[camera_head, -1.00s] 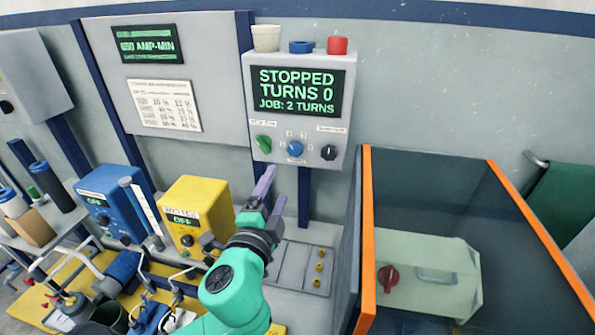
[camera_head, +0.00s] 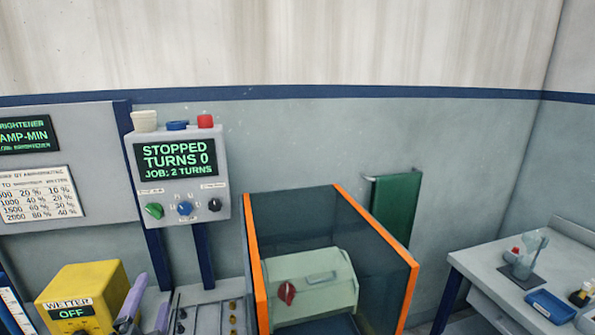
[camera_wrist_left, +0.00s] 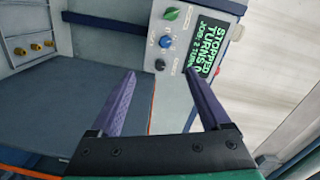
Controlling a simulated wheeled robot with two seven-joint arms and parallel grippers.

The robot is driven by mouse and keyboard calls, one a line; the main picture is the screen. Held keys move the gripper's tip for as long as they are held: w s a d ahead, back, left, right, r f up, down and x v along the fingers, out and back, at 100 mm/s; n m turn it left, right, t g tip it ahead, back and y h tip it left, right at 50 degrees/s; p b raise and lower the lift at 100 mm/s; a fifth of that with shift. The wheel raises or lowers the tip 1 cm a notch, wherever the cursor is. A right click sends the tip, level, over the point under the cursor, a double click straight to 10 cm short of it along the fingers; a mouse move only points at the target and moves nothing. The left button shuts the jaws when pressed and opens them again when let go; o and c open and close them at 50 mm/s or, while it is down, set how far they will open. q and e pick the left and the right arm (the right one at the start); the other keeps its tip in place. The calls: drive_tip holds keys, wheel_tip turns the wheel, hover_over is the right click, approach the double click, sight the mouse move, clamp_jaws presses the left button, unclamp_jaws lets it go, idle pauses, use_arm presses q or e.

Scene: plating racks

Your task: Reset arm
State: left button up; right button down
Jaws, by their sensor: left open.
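My left gripper (camera_head: 146,312) shows at the bottom left of the head view, with purple fingers apart and nothing between them. It is below the grey control box (camera_head: 182,198), whose screen (camera_head: 177,158) reads "STOPPED TURNS 0 JOB: 2 TURNS". In the left wrist view the open fingers (camera_wrist_left: 165,100) point toward the same box, which has a green knob (camera_wrist_left: 171,14), a blue knob (camera_wrist_left: 166,42) and a black knob (camera_wrist_left: 163,66). I see no contact with the box. My right gripper is not in view.
A yellow "WETTER OFF" box (camera_head: 88,292) stands at left. An orange-edged clear enclosure (camera_head: 340,205) holds a pale box with a red knob (camera_head: 286,292). A green cloth (camera_head: 397,205) hangs behind. A side table (camera_head: 490,268) with small items stands at right.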

use_arm(q)
drive_tip(key=a+f+n+g, duration=0.4)
drive_tip(key=f, duration=0.4)
drive_tip(key=s+d+f+n+g+h, duration=0.3)
drive_tip(key=s+f+g, duration=0.25)
drive_tip(key=f, duration=0.45)
drive_tip(key=s+d+f+n+g+h, duration=0.2)
drive_tip(key=s+d+f+n+g, duration=0.15)
drive_tip(key=s+f, duration=0.5)
wheel_tip(320, 180, down, 21)
drive_tip(key=m+g+b, duration=0.1)
drive_tip(key=g+b, duration=0.1)
drive_tip(key=b, duration=0.1)
drive_tip(key=s+a+f+b, duration=0.1)
drive_tip(key=s+f+b, duration=0.1)
drive_tip(key=s+f, duration=0.6)
drive_tip(key=s+a+f+g+b, duration=0.1)
drive_tip(key=s+a+f, duration=0.1)
drive_tip(key=s+f, duration=0.7)
wheel_tip(320, 180, down, 6)
drive_tip(key=shift+s+a+r+b, duration=0.25)
drive_tip(key=shift+b, duration=0.1)
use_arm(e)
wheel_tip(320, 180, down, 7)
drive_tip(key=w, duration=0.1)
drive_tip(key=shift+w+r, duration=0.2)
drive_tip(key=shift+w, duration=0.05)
